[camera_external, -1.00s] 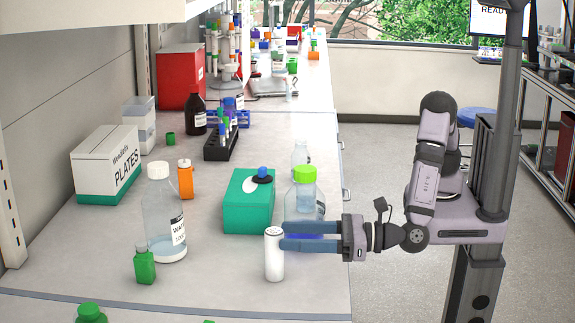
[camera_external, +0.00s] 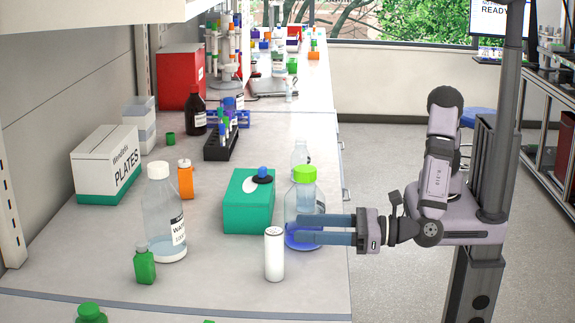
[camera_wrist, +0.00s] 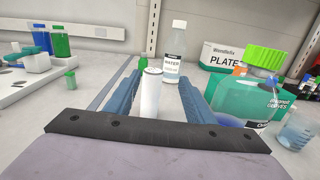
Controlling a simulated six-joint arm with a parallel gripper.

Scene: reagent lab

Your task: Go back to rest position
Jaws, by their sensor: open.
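My gripper (camera_external: 322,229) is open and empty, held level above the right edge of the bench and pointing left. A white cylinder (camera_external: 274,254) stands upright on the bench, just beyond the fingertips in the external view. In the wrist view my gripper (camera_wrist: 158,93) shows its two blue fingers apart, with the white cylinder (camera_wrist: 151,93) seen upright between them. The fingers pass in front of a bottle with a green cap (camera_external: 305,176) and blue liquid in the external view.
A green box (camera_external: 249,210) stands behind the cylinder. A water bottle (camera_external: 160,225), a small green bottle (camera_external: 144,266) and an orange bottle (camera_external: 186,181) stand to the left. A plates box (camera_external: 100,165) is near the wall. Floor right of the bench is clear around my arm.

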